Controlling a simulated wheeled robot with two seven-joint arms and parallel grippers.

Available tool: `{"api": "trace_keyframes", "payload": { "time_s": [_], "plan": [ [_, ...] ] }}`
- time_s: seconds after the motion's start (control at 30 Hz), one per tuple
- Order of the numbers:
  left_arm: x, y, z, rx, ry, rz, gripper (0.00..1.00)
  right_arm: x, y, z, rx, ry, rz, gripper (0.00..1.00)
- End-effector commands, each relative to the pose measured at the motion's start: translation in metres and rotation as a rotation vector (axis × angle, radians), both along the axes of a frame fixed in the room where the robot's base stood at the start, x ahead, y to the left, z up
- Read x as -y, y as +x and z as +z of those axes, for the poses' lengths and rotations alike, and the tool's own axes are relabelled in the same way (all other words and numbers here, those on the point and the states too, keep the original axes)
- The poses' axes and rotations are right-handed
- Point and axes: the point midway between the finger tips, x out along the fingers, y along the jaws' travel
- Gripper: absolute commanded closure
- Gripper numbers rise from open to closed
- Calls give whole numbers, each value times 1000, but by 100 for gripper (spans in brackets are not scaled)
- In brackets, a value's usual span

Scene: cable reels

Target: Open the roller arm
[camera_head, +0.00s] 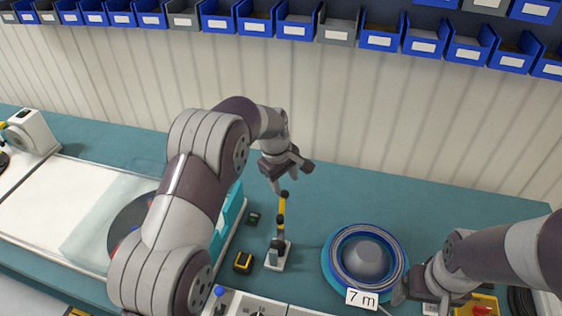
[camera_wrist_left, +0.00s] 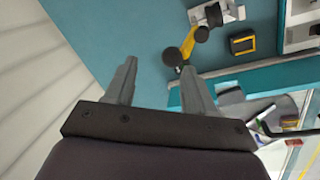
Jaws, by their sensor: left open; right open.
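The roller arm (camera_head: 282,207) is a yellow bar with black joints and a dark roller, standing up from a small white base (camera_head: 276,262). In the left wrist view the yellow bar (camera_wrist_left: 187,46) runs from its base to a round black end close to the right-hand finger; contact cannot be told. My left gripper (camera_head: 291,177) is open and empty, just above the top of the roller arm; its two fingers also show in the left wrist view (camera_wrist_left: 158,68). My right gripper (camera_head: 421,296) is open, low at the right beside the cable reel, its fingers partly hidden.
A blue cable reel (camera_head: 332,274) with a "7 m" label (camera_head: 361,299) lies right of the roller arm. A yellow-black block (camera_head: 243,262) sits left of its base. Blue and grey bins (camera_head: 297,26) line the back wall. The teal table (camera_head: 345,200) behind the reel is clear.

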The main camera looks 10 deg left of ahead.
Motion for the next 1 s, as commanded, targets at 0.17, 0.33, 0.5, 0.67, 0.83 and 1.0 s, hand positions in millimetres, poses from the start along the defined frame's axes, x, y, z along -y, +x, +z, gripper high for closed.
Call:
{"api": "trace_keyframes", "payload": {
  "time_s": [0.17,0.33,0.5,0.67,0.83,1.0],
  "plan": [
    [-3,-8,50,34,-1,2,46,0,0,-11,1,0,0,16],
    [-5,-15,85,49,-1,2,46,0,0,-15,1,0,0,16],
    [-6,-19,101,53,-1,3,46,0,0,-16,0,0,0,16],
    [-6,-19,104,55,-1,3,46,0,0,-16,1,0,0,16],
    [-6,-19,104,55,-2,3,46,0,0,-15,1,0,0,16],
    [-6,-18,104,60,3,-19,46,0,0,-15,1,0,0,16]
  ]
}}
